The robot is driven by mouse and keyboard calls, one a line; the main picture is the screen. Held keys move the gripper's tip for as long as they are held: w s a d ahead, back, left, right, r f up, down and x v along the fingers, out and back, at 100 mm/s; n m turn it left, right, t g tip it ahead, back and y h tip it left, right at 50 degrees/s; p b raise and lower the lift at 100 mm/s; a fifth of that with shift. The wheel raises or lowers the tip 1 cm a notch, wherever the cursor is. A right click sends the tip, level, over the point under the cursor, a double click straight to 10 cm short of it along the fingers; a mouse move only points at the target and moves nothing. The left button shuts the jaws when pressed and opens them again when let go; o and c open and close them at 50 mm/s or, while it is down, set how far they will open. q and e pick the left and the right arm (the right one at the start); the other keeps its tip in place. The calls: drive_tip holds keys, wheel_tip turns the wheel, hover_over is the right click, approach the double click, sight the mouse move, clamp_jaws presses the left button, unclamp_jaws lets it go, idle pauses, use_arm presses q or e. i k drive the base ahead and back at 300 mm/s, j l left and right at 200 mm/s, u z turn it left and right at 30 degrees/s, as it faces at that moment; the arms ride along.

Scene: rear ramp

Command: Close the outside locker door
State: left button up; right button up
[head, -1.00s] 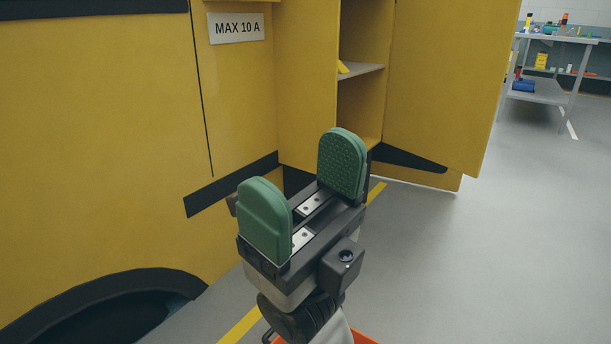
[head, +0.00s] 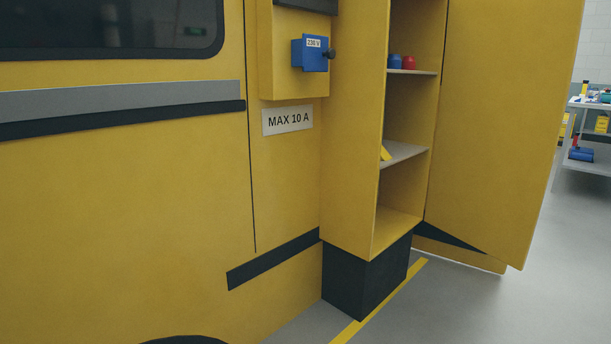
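The outside locker (head: 401,222) is a tall yellow compartment on the side of a yellow vehicle. Its yellow door (head: 497,120) stands wide open, swung out to the right of the opening. A black slanted stripe (head: 450,236) shows near the door's lower hinge side. The shelves inside hold a blue item (head: 395,62), a red item (head: 410,63) and a small yellow item (head: 385,153). The door's top edge is out of frame. Neither of my grippers is in view.
A blue 230 V socket box (head: 311,54) sticks out left of the locker, above a MAX 10 A sign (head: 287,119). A black block (head: 357,281) is under the locker. A yellow line (head: 385,300) crosses the grey floor. A workbench (head: 590,105) stands at the back right, with clear floor before it.

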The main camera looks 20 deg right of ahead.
sight(509, 65)
drive_tip(key=k+l, duration=0.1)
drive_tip(key=l, duration=0.3)
drive_tip(key=l+u, duration=0.1)
drive_tip(key=l, duration=0.35)
drive_tip(key=k+l, duration=0.2)
drive_tip(key=l, duration=0.2)
drive_tip(key=k+l, duration=0.1)
drive_tip(key=l, duration=0.35)
drive_tip(key=k+l+u, duration=0.1)
drive_tip(key=l, duration=0.3)
drive_tip(key=k+l, duration=0.1)
drive_tip(key=l, duration=0.3)
drive_tip(key=i+l+u, duration=0.15)
drive_tip(key=l, duration=0.95)
drive_tip(key=i+l+u, duration=0.15)
drive_tip(key=l, duration=0.9)
drive_tip(key=l+u, duration=0.15)
drive_tip(key=l, duration=0.95)
drive_tip(key=i+l, duration=0.1)
drive_tip(key=l, duration=0.3)
drive_tip(key=i+l, duration=0.1)
drive_tip(key=l, duration=0.35)
drive_tip(key=i+l, duration=0.1)
drive_tip(key=l, duration=0.3)
drive_tip(key=i+l+u, duration=0.1)
drive_tip(key=l, duration=0.3)
